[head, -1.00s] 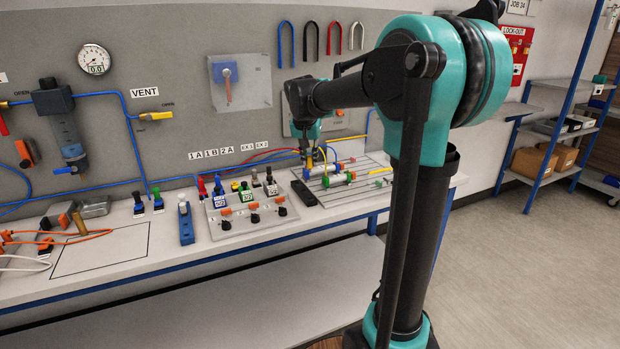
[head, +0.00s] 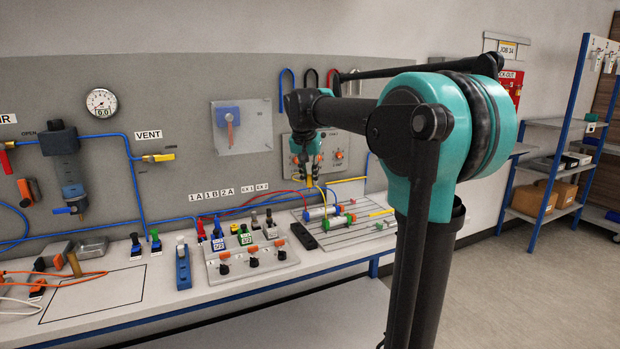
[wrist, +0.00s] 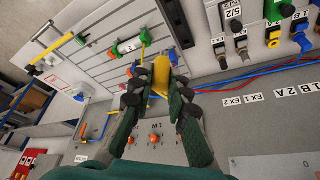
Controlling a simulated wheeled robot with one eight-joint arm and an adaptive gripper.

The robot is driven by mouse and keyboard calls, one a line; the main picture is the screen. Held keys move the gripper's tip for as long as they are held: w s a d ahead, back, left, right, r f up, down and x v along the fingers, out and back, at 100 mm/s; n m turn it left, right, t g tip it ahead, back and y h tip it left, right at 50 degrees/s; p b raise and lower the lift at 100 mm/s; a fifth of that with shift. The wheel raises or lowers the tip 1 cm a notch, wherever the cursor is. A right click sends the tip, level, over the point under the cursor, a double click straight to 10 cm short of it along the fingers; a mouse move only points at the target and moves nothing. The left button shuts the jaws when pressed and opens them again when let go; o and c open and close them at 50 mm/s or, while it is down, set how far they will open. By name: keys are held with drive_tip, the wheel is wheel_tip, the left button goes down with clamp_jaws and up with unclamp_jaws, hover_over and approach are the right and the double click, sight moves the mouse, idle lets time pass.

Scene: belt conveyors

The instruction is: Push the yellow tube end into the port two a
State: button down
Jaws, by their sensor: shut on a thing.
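My gripper (head: 307,183) is shut on the yellow tube end (wrist: 161,75), held between the fingertips in the wrist view. It is in the air in front of the wall panel, above the cylinder rack. The yellow tube (head: 326,189) runs down towards the cylinders. The 2A label (head: 227,191) is on the panel left of my gripper, above the valve block (head: 243,264). The tube end is apart from the valves.
Cylinders with green ends (head: 333,221) lie on the slotted rack below my gripper. Red and blue tubes (wrist: 262,73) run along the panel towards the valves. A switch box (head: 327,158) is on the panel behind my gripper.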

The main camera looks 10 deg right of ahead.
drive_tip(key=w+a+f, duration=0.4)
drive_tip(key=w+a, duration=0.1)
drive_tip(key=a, duration=0.4)
drive_tip(key=w+a+f, duration=0.4)
drive_tip(key=w+a, duration=0.1)
drive_tip(key=a, duration=0.3)
drive_tip(key=w+a+f, duration=0.5)
drive_tip(key=a, duration=0.4)
drive_tip(key=shift+a, duration=0.35)
idle(1.5)
drive_tip(key=shift+f, duration=0.1)
drive_tip(key=shift+f, duration=2.15)
drive_tip(key=shift+f, duration=0.6)
idle(0.7)
